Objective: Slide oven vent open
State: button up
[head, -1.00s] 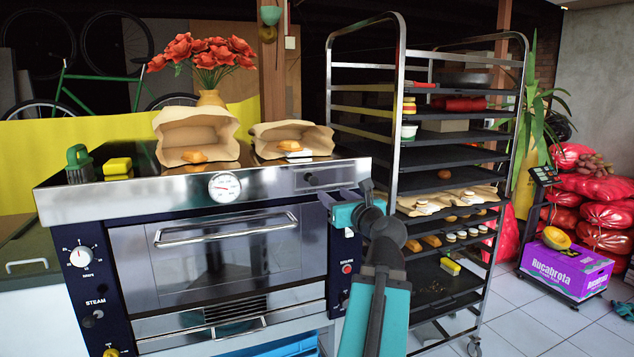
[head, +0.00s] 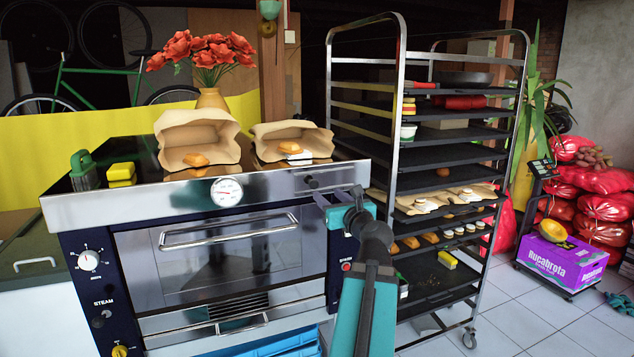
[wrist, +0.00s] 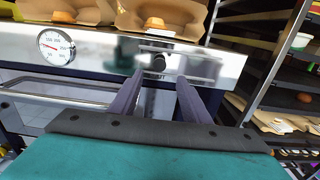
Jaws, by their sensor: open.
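The oven vent's small dark knob (head: 312,182) sits at the left part of a plate on the oven's shiny upper front panel, right of the round dial. In the wrist view the knob (wrist: 158,63) shows just beyond and between my fingertips, with partly hidden lettering below it. My gripper (head: 337,193) is open and empty, in front of the panel just below and right of the knob; its two fingers also show in the wrist view (wrist: 160,77). I cannot tell whether either finger touches the panel. The oven (head: 120,212) is steel and dark blue.
Two paper bags (head: 215,128) with bread stand on the oven top. The oven's door handle (head: 228,230) runs below the panel. A tall tray rack (head: 393,110) stands close on the right, beside my arm.

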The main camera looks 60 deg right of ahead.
aim_at(315, 184)
jog(key=shift+p+x, duration=1.5)
jog(key=shift+x, duration=3.4)
jog(key=shift+c, duration=0.3)
grip_shut()
